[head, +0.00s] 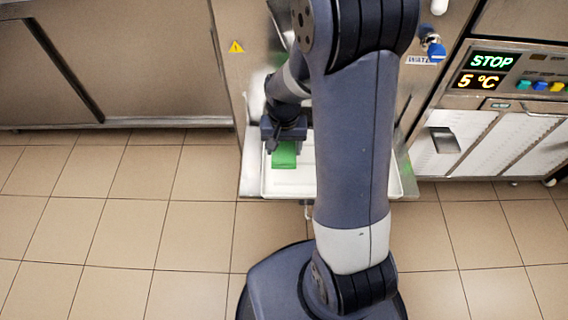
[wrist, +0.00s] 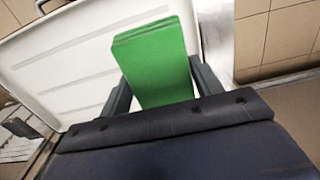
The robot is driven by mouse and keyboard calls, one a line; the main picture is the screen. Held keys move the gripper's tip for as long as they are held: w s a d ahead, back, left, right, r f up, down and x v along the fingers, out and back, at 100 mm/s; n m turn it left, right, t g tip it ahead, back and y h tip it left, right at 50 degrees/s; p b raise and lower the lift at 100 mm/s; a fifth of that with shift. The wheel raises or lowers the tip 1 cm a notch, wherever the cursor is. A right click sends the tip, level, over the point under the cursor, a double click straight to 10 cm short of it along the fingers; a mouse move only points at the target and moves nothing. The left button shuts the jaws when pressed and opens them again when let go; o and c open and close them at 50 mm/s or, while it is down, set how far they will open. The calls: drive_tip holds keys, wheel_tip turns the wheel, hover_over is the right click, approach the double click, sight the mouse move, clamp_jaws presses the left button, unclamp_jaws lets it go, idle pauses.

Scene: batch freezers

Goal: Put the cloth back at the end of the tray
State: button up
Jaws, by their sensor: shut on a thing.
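A green folded cloth (wrist: 156,62) is between the two fingers of my gripper (wrist: 160,90) in the wrist view. My gripper is shut on it. The cloth also shows in the head view (head: 284,155), just below my gripper (head: 284,140). The white tray (head: 278,186) lies under the cloth, which is over the tray's left end. The tray's ribbed floor shows in the wrist view (wrist: 60,70). My arm hides the middle of the tray in the head view. I cannot tell whether the cloth touches the tray.
The tray sits on a steel shelf at the front of a steel machine (head: 238,62) with a warning sticker. A control panel (head: 492,75) reading STOP and 5 °C is at the right. A blue-handled tap (head: 435,50) stands near my arm. The tiled floor is clear at the left.

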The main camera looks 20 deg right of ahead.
sight(283, 153)
wheel_tip(283, 153, down, 7)
drive_tip(key=shift+f+b, duration=0.2)
drive_tip(key=shift+b, duration=0.45)
drive_tip(key=shift+f, duration=0.1)
drive_tip(key=o, duration=0.7)
drive_tip(key=shift+o, duration=0.2)
wheel_tip(283, 153, up, 12)
drive_tip(key=p, duration=0.2)
drive_tip(key=shift+p, duration=0.4)
drive_tip(key=shift+f+b, duration=0.9)
drive_tip(key=shift+f, duration=2.85)
